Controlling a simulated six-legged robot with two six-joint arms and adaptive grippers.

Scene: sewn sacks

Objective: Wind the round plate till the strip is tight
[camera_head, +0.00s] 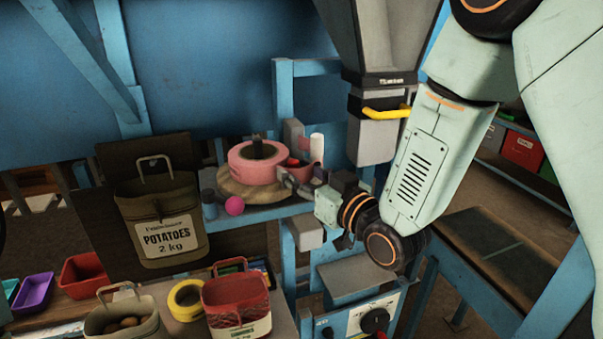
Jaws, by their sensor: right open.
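A tan round plate (237,186) lies on the blue shelf near the middle of the view. A pink ring-shaped roll (244,171) sits on top of it, around a dark centre. I cannot make out a separate strip or tell how tight it is. My right gripper (289,180) reaches in from the right, at the right edge of the plate and roll. It is open, and its fingertips are small and partly lost against the things behind. I cannot tell whether it touches the plate. My left gripper is not in view.
Below are a yellow tape roll (186,300) and a red sack (237,303). A hopper (375,140) stands behind.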

